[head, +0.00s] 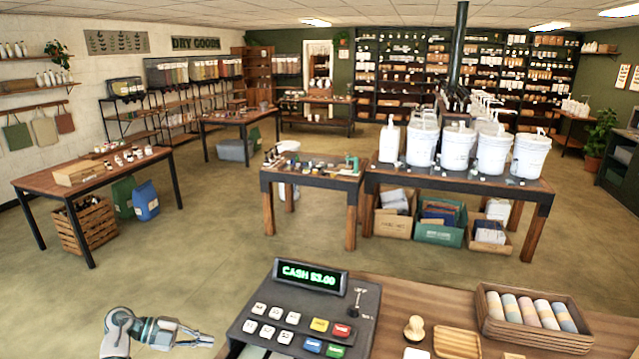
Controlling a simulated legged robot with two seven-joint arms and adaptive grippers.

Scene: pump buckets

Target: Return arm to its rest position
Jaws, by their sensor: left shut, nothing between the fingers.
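My left gripper (196,337) shows at the bottom left of the head view, its arm coming in from the lower left edge. It is shut and holds nothing. Its fingers point right, toward the left side of the cash register (300,312), with a small gap between them in the picture. My right gripper is out of the view. White pump buckets (458,146) stand in a row on a dark-topped table (450,183) at the middle right, well beyond the gripper.
The register stands on a wooden counter (420,300). A crate (490,328) of rolled goods, a wooden stamp (413,328) and a small wooden tray (456,343) lie right of it. Open floor (180,260) lies beyond my left gripper. A table (90,170) stands at the left.

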